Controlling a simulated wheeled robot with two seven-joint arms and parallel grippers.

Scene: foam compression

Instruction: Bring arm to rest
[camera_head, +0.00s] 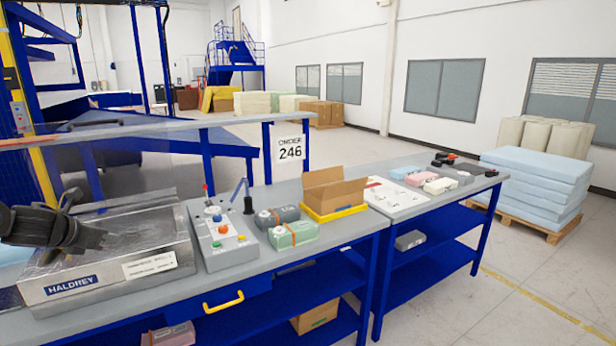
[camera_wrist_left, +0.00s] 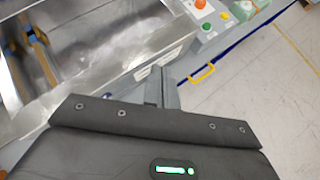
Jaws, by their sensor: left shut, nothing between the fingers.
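My left gripper (camera_head: 88,238) is in the head view at the left, in front of and over the HALDREY machine (camera_head: 100,284), a metal box with a clear upper part. In the left wrist view the gripper's fingers (camera_wrist_left: 158,85) are shut together with nothing between them. The machine's shiny metal top (camera_wrist_left: 90,40) lies beyond the fingers there. I cannot tell whether the gripper touches the machine. My right gripper is in neither view.
A control box (camera_head: 222,236) with coloured buttons stands right of the machine. Banded foam packs (camera_head: 293,235), an open cardboard box (camera_head: 334,192) and a paper sheet (camera_head: 396,194) sit farther right. A yellow drawer handle (camera_head: 223,302) sticks out at the bench front.

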